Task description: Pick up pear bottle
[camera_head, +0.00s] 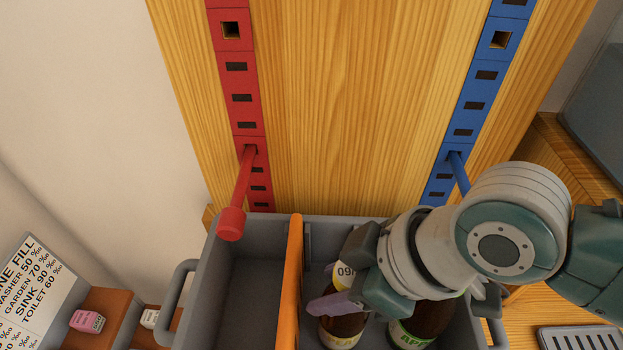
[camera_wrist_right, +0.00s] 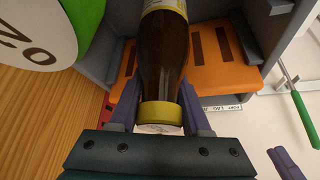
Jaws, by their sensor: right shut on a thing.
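A dark brown bottle with a yellow label (camera_head: 342,328) and a white-topped yellow cap stands in the right compartment of a grey crate (camera_head: 208,290). I take it for the pear bottle, though its name is not readable. My right gripper (camera_head: 350,298) reaches in from the right and is shut on this bottle near its cap. In the right wrist view the yellow-capped bottle (camera_wrist_right: 160,62) lies between the purple fingers of the gripper (camera_wrist_right: 160,115).
A green-labelled bottle (camera_head: 412,332) stands close beside in the same compartment. An orange divider (camera_head: 292,280) splits the crate; the visible left compartment is empty. A red lever (camera_head: 236,200) and a blue lever (camera_head: 459,172) project from the wooden panel (camera_head: 350,110) behind.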

